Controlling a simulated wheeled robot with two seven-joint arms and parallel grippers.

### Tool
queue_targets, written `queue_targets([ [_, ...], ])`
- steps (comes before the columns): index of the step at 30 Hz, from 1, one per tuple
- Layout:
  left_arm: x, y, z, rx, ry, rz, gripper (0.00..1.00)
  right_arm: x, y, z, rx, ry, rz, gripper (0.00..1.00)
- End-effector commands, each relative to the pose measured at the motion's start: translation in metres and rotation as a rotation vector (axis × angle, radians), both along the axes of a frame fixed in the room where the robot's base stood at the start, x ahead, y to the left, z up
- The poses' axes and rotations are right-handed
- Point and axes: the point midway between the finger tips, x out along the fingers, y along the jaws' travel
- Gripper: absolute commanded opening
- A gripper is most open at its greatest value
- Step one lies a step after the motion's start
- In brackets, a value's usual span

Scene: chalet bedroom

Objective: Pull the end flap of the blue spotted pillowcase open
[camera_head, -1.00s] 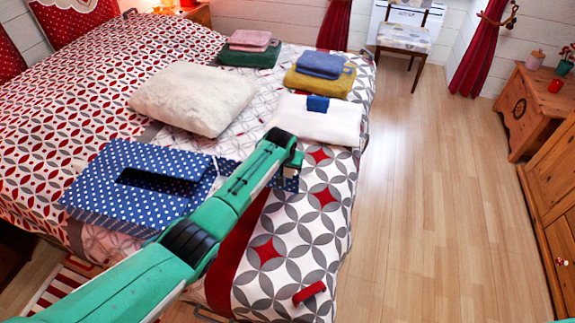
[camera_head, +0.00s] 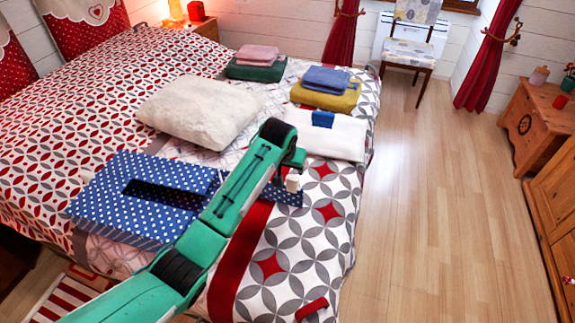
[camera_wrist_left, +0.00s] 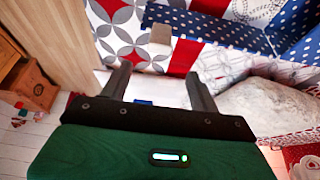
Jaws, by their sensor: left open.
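The blue spotted pillowcase (camera_head: 105,195) lies flat on the bed, with a long dark opening across its middle. My left arm crosses over it and hides part of its right side. A small pale tab (camera_head: 292,182) shows at its right end. My left gripper is over that end, its fingers mostly hidden in the head view. In the left wrist view the gripper (camera_wrist_left: 158,68) is open and empty. The pale tab (camera_wrist_left: 160,36) is just beyond and between the fingertips, by the edge of the pillowcase (camera_wrist_left: 210,28). My right gripper is not in view.
A cream pillow (camera_head: 198,110) lies behind the pillowcase. A white folded cloth (camera_head: 330,138) with a blue piece on top is near the gripper. Folded towels (camera_head: 325,92) stand farther back. A small red object (camera_head: 312,308) lies near the front edge. The floor at right is clear.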

Motion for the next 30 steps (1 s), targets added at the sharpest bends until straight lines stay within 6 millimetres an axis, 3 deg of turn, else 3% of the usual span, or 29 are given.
queue_targets([
  [11,-0.003,0.001,0.007,0.000,0.001,0.000,0.62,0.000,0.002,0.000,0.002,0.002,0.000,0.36],
  [17,-0.013,0.005,-0.003,-0.009,0.009,-0.001,0.26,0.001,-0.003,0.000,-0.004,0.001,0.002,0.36],
  [21,-0.043,0.018,-0.028,-0.037,0.024,0.003,0.00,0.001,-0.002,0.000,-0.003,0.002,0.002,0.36],
  [30,-0.141,0.071,-0.080,-0.093,0.054,0.040,0.00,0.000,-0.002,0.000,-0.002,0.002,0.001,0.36],
])
